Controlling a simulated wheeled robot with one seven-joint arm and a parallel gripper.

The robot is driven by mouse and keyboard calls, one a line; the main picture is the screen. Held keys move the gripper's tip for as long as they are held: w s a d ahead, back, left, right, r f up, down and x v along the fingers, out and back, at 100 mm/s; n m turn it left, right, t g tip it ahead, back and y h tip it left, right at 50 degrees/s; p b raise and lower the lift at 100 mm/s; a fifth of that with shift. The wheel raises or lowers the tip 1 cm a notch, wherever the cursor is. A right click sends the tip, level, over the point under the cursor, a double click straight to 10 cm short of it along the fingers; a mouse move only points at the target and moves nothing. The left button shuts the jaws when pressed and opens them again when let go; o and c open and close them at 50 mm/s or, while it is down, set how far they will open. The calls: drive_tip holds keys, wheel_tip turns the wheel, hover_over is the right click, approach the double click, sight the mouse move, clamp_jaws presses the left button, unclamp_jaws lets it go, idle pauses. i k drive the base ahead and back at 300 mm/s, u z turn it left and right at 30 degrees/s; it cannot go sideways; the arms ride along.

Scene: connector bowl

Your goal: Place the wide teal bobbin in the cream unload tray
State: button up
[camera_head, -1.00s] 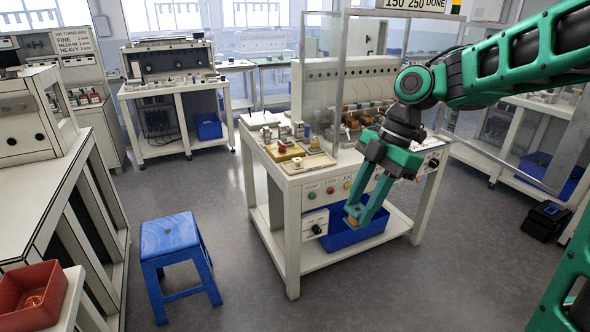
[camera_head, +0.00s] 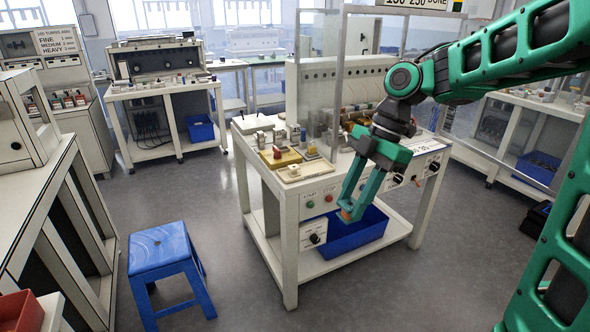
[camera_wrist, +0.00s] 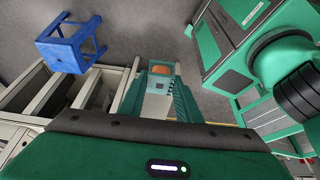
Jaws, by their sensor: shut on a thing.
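My gripper (camera_head: 347,214) hangs in front of the near side of the white machine bench, lower than its top. It is shut on a small orange-brown thing (camera_wrist: 162,68), seen between the fingertips in the wrist view. The pale cream tray (camera_head: 318,169) lies at the bench's near left corner, up and left of my gripper. A small light piece shows on it. No other teal bobbin is clear to me.
A yellowish tray (camera_head: 268,156) with a red piece lies behind the cream one. Clear upright panels (camera_head: 322,85) stand behind the trays. A blue bin (camera_head: 355,236) sits on the lower shelf. A blue stool (camera_head: 160,248) stands left, with open floor between.

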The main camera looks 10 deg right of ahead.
sight(306, 171)
drive_tip(key=z, duration=0.05)
drive_tip(key=i, duration=1.35)
